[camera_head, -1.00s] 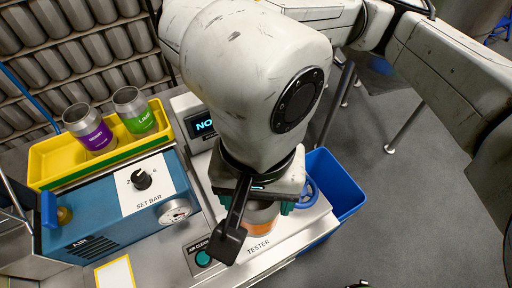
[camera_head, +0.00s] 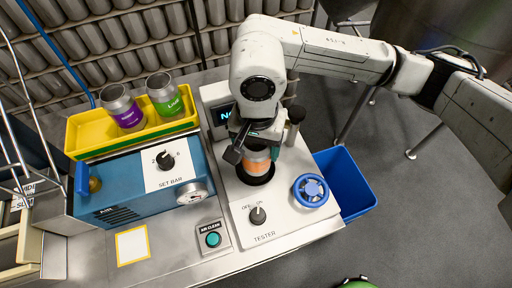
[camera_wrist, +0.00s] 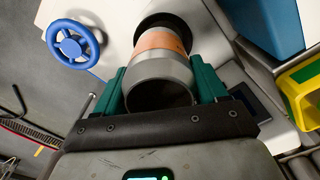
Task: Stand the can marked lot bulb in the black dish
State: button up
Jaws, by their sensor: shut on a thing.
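A grey can with an orange band (camera_head: 258,160) is held upright in my gripper (camera_head: 258,146) over the black dish (camera_head: 258,178) on the tester. In the wrist view the teal fingers (camera_wrist: 160,88) are shut on both sides of the can (camera_wrist: 160,72), with its open rim toward the camera. The can's far end meets the dark round dish (camera_wrist: 160,20) in that view. I cannot tell if it rests in the dish or is just above it. No lot name is readable on its band.
A yellow tray (camera_head: 80,142) holds a purple-labelled can (camera_head: 122,105) and a green-labelled can (camera_head: 164,95). The blue SET BAR box (camera_head: 125,202) stands left of the tester. A blue handwheel (camera_head: 310,190) is close right of the dish. A blue bin (camera_head: 345,182) stands beyond.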

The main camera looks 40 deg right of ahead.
jog(key=shift+w+d+f, duration=0.1)
jog(key=shift+w+f, duration=0.15)
jog(key=shift+f, duration=0.05)
notch_tip(320, 180, down, 4)
jog(key=shift+w+r+p, duration=0.15)
jog(key=shift+r+p, duration=0.1)
jog(key=shift+p, duration=0.15)
jog(key=shift+d, duration=0.1)
jog(key=shift+f+b, duration=0.25)
jog(key=shift+b, duration=0.1)
jog(key=o, duration=1)
jog(key=shift+r, duration=0.1)
jog(key=shift+r+p, duration=0.25)
jog(key=shift+p, duration=0.2)
jog(key=shift+r+b, duration=0.3)
jog(key=shift+r, duration=0.1)
notch_tip(320, 180, up, 11)
jog(key=shift+b, duration=0.85)
